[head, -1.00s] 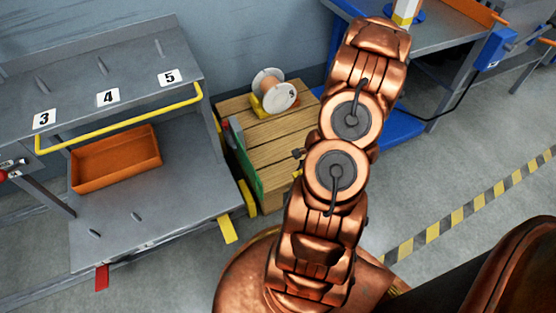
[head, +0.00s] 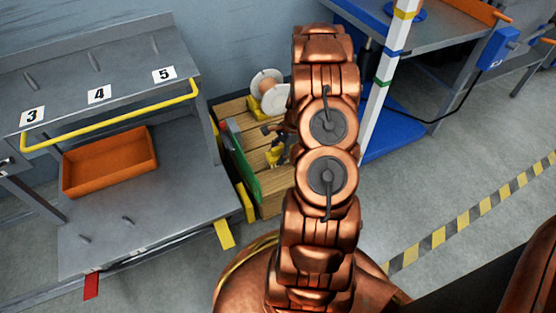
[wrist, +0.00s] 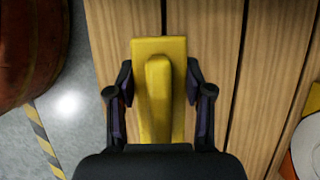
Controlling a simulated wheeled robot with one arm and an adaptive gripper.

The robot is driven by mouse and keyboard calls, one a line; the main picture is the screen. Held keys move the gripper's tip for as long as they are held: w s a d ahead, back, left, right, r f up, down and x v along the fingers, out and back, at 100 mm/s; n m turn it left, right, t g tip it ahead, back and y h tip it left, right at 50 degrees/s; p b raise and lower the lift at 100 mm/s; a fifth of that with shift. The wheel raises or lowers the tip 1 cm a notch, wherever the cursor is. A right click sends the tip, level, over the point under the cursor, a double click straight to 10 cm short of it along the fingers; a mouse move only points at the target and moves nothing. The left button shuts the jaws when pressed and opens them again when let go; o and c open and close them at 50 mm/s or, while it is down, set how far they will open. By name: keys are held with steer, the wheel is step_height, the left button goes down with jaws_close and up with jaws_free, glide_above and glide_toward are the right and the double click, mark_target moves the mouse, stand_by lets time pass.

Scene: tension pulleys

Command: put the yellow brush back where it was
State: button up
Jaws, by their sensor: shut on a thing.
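The yellow brush (wrist: 158,100) lies between the two dark fingers of my gripper (wrist: 160,84) in the wrist view, and the fingers are shut on it. In the head view, my gripper (head: 276,150) shows just left of my arm, over the wooden plank top (head: 235,108). Some yellow of the brush shows there. I cannot tell whether the brush touches the planks.
A white spool (head: 266,80) stands at the back of the planks. A green panel (head: 243,168) edges their left side. A grey bench with an orange tray (head: 110,162) is at left. A striped post (head: 388,85) stands right of my arm.

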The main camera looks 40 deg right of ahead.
steer(key=shift+f+b, duration=0.5)
steer(key=shift+f, duration=0.8)
steer(key=shift+f, duration=0.1)
steer(key=o, duration=1.4)
steer(key=shift+o, duration=0.2)
